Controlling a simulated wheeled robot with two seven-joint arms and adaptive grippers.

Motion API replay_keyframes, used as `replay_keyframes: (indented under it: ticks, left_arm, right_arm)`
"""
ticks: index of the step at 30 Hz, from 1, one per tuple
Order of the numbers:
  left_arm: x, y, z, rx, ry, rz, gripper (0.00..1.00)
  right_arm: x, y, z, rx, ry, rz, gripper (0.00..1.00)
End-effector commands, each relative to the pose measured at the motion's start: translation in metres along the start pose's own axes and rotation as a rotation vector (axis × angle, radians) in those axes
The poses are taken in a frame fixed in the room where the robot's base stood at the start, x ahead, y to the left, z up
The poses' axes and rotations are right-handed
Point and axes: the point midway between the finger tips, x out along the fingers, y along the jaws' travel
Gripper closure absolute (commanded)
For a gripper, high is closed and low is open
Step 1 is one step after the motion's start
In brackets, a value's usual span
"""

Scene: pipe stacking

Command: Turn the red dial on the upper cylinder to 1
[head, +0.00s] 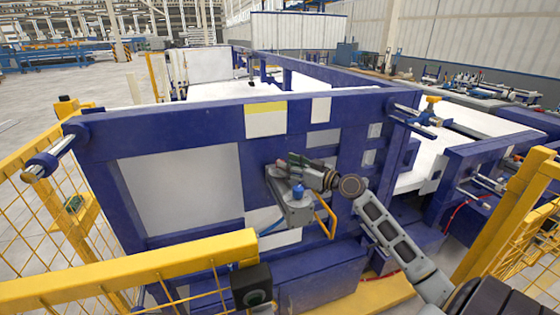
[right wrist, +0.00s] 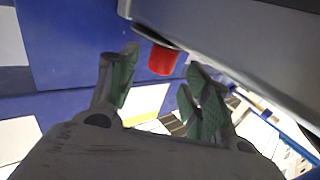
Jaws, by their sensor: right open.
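The red dial (right wrist: 162,60) shows in the right wrist view, on the edge of a grey body (right wrist: 235,45). It appears ahead of and between the fingertips of my right gripper (right wrist: 160,72), with no clear contact. The number it points to cannot be read. In the head view my right gripper (head: 286,167) is open and empty, in front of the blue machine frame. A grey housing (head: 299,211) with a blue knob (head: 298,192) is just below it there. The red dial is hidden in the head view. My left gripper is not in view.
The blue machine frame (head: 190,116) with pale panels stands behind the gripper. A yellow bracket (head: 326,216) is right of the housing. Yellow fences (head: 135,268) stand in front at left and right. A dark box with a green button (head: 252,288) is on the left fence.

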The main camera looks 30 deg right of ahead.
Motion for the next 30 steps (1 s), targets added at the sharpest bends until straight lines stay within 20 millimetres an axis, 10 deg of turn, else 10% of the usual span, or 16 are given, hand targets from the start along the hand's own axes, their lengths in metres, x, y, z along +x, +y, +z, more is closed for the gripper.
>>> replay_keyframes:
  ticks: [30]
  left_arm:
    - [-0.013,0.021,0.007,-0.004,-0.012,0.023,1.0]
  right_arm:
    - [0.038,0.0,0.0,-0.001,0.0,0.0,0.59]
